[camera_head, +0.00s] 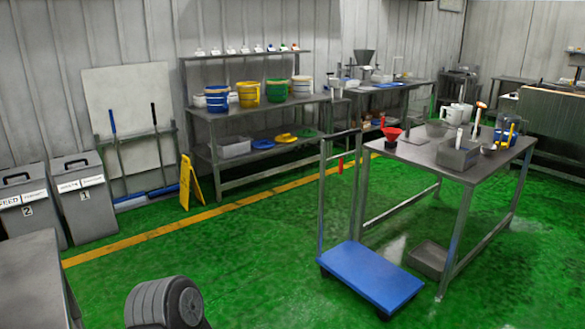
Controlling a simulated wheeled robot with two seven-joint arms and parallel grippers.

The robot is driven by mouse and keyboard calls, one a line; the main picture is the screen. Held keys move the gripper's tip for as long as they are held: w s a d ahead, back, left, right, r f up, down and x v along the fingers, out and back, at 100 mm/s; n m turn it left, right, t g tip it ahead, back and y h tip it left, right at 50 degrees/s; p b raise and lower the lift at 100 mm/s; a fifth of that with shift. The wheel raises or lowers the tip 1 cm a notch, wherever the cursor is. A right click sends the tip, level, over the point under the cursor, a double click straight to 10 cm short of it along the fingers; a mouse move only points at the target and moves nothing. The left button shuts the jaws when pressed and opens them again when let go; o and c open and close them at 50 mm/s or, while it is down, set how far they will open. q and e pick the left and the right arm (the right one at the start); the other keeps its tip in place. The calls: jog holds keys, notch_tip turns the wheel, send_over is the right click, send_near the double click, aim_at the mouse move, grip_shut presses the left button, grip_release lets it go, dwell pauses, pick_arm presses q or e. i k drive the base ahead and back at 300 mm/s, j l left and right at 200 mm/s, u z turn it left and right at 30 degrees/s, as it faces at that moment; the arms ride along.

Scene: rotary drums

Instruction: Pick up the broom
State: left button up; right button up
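Two long-handled cleaning tools stand upright against the back wall at the left in the head view, in front of a pale board. The left broom (118,152) has a blue upper handle, and its low head rests at the floor. The right broom (157,140) has a dark grip at the top and a blue head at the floor. From here I cannot tell which of them is a broom and which another floor tool. Neither is held. Neither of my grippers is in view.
Two grey bins (84,205) stand left of the brooms. A yellow floor sign (190,182) stands to their right. A blue platform trolley (370,277) and a metal table (410,153) are at the right. A grey table (30,280) is near left.

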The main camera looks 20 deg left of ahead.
aim_at(129, 200)
jog(key=i+u, duration=0.25)
jog(key=i, duration=0.35)
jog(key=i+l+u, duration=0.3)
jog(key=i, duration=0.3)
jog(key=i+u, duration=0.25)
jog(key=u, duration=0.15)
jog(key=i+u, duration=0.25)
jog(key=u, duration=0.15)
jog(key=i+u, duration=0.25)
jog(key=u, duration=0.15)
jog(key=i+l+u, duration=0.15)
jog(key=u, duration=0.25)
jog(key=i+l+u, duration=0.2)
jog(key=i+u, duration=0.2)
jog(key=i+l+u, duration=0.6)
jog(key=u, duration=0.15)
jog(key=i+l+z, duration=0.75)
jog(key=i, duration=0.4)
jog(key=i+l+z, duration=0.25)
jog(key=i, duration=0.45)
jog(key=i+z, duration=0.3)
jog(key=i, duration=0.4)
jog(key=i+u, duration=0.15)
jog(key=i, duration=0.45)
jog(key=i+l+u, duration=0.15)
jog(key=i, duration=0.4)
jog(key=i+l+u, duration=0.1)
jog(key=i+l, duration=0.15)
jog(key=i, duration=0.3)
